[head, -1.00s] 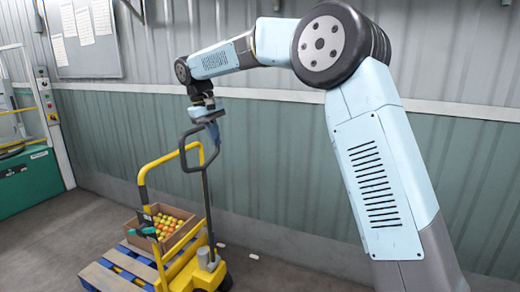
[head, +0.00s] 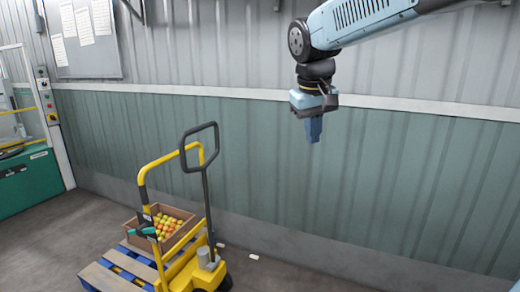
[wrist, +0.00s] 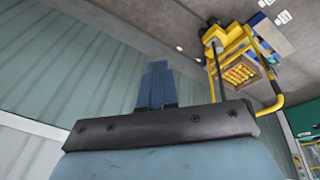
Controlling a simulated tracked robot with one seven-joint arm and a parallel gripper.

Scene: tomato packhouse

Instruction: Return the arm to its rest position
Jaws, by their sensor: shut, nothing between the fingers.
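My gripper (head: 313,130) hangs from my arm at the upper right of the head view, pointing down in front of the corrugated wall. Its blue fingers are together with nothing between them. It is well to the right of the yellow pallet truck and above its handle height, touching nothing. In the wrist view, my gripper (wrist: 157,85) shows shut at the middle. Most of my arm's upper links are out of the head view.
A yellow pallet truck (head: 183,270) with a black handle stands by a blue and wooden pallet (head: 105,275). A crate (head: 190,232) of tomatoes sits there. A green machine (head: 28,185) is at far left. The wall (head: 420,180) runs behind; floor at lower right looks mostly clear.

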